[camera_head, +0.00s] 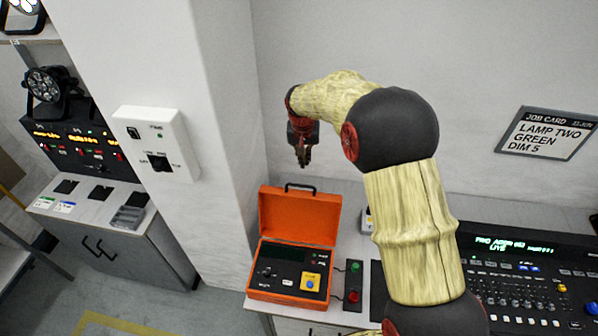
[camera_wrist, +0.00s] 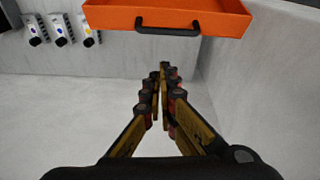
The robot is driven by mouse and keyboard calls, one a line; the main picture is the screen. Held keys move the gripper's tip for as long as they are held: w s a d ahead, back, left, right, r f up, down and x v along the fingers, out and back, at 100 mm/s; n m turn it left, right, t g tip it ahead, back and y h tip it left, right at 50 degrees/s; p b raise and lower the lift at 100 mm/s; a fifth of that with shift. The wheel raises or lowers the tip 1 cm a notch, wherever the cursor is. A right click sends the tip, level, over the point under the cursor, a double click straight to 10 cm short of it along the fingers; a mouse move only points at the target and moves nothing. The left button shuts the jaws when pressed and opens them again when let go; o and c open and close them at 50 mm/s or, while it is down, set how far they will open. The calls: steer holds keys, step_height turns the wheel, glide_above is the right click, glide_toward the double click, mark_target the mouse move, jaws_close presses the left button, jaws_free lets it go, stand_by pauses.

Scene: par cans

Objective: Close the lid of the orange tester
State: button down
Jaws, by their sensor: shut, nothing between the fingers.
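The orange tester (camera_head: 290,284) sits on the white bench with its lid (camera_head: 300,213) standing open and upright at the back. A dark handle (camera_head: 300,187) is on the lid's top edge. The tester's panel shows a dark display and a yellow pad with a blue button. My gripper (camera_head: 304,160) is above and behind the lid, pointing down, apart from it. In the wrist view my gripper (camera_wrist: 163,70) is shut and empty. The lid (camera_wrist: 220,20) and its handle (camera_wrist: 167,27) show at the top of that view, beyond the fingertips.
A small box with green and red buttons (camera_head: 354,282) stands right of the tester. A lighting console (camera_head: 525,275) is farther right. A wall pillar (camera_head: 215,130) with a white switch box (camera_head: 157,145) is at left. The back wall carries a job card (camera_head: 546,134).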

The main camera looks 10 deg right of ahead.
step_height(320, 180, down, 8)
steer(key=m+p, duration=0.1)
steer(key=p, duration=0.1)
steer(key=shift+a+t, duration=0.2)
steer(key=shift+t, duration=0.1)
stand_by(0.5)
steer(key=shift+s+r, duration=0.1)
steer(key=shift+s, duration=0.05)
steer(key=shift+a+b, duration=0.1)
steer(key=shift+b, duration=0.2)
